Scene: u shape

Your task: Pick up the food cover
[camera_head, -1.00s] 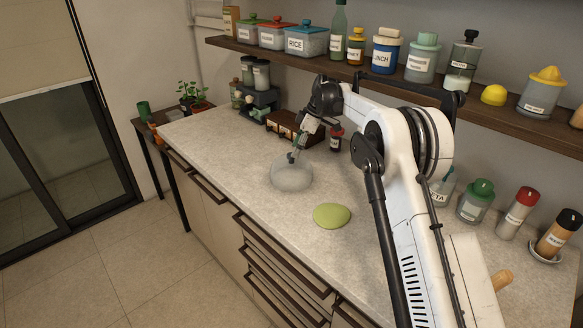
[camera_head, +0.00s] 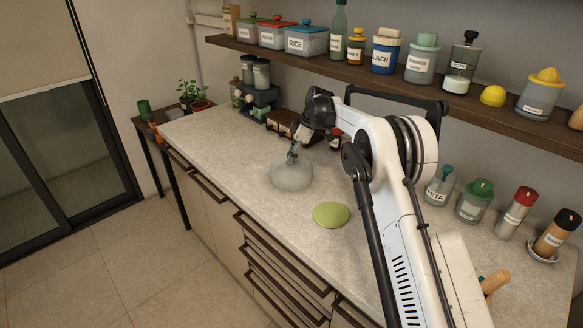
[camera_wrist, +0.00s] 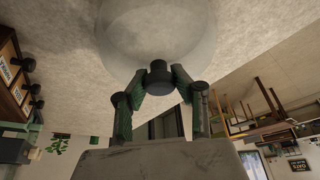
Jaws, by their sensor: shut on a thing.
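The food cover (camera_head: 291,176) is a translucent dome on the countertop (camera_head: 250,222). Its clear body fills the top of the wrist view (camera_wrist: 157,36), with a dark knob (camera_wrist: 158,74) at its top. My gripper (camera_head: 292,157) is right above the dome. In the wrist view my gripper (camera_wrist: 157,80) has its two green-padded fingers closed on the knob from both sides. Whether the dome's rim touches the counter or is slightly off it, I cannot tell. Nothing shows clearly beneath the dome.
A flat green disc (camera_head: 331,215) lies on the counter right of the dome. A wooden drawer box (camera_head: 283,124) and a dark bottle (camera_head: 335,139) stand behind. A shelf (camera_head: 380,83) of labelled jars runs above. The counter's left part is clear.

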